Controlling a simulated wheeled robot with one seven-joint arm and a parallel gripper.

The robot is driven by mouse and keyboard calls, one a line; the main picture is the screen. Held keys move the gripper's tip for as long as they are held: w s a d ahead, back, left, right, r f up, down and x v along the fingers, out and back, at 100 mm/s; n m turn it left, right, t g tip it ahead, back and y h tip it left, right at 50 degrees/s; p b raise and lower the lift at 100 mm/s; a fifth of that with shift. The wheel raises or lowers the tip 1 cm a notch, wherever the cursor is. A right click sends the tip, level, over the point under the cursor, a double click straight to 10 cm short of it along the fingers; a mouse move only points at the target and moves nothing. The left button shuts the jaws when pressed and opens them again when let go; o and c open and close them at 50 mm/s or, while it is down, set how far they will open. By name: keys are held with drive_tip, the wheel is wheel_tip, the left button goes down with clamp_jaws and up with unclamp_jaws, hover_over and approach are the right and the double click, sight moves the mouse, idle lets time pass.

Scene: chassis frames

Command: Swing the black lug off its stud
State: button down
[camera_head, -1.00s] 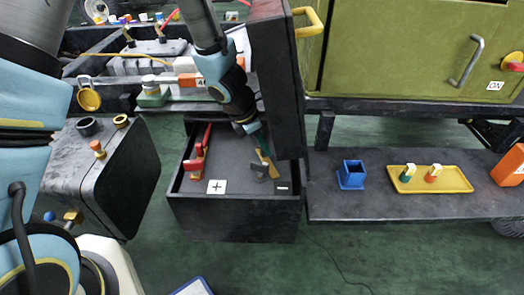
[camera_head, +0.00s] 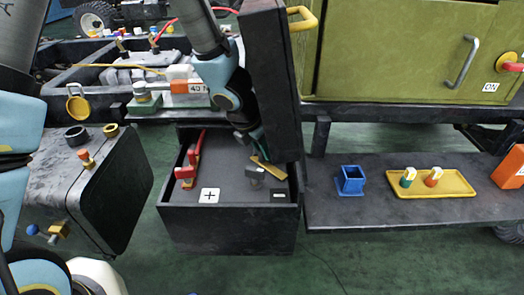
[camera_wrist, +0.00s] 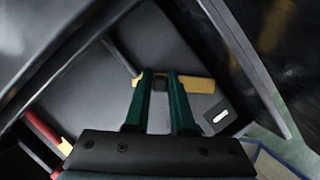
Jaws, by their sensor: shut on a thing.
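My gripper (camera_head: 258,150) reaches down into the open dark box from behind its raised lid. In the wrist view its two green fingers (camera_wrist: 160,78) are closed about a small dark piece, which I take as the black lug (camera_wrist: 160,84). A tan bar (camera_wrist: 200,85) shows on both sides of the fingers; it also shows in the head view (camera_head: 270,168). A dark grey block (camera_head: 254,175) stands just left of the bar in the head view. The stud itself is hidden or cannot be told apart. The minus label (camera_head: 279,195) lies close by.
The raised lid (camera_head: 268,75) stands close to my arm. A red lug piece (camera_head: 187,172) and a plus label (camera_head: 209,195) are at the box's left. A shelf at right holds a blue socket (camera_head: 351,180) and a yellow tray (camera_head: 455,187).

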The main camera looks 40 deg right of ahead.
drive_tip(key=c, duration=0.8)
unclamp_jaws()
drive_tip(key=shift+o, duration=0.2)
drive_tip(key=p+v, duration=0.7)
drive_tip(key=v, duration=0.3)
drive_tip(key=shift+a+r, duration=0.2)
drive_tip(key=shift+r, duration=0.15)
drive_tip(key=shift+w, duration=0.1)
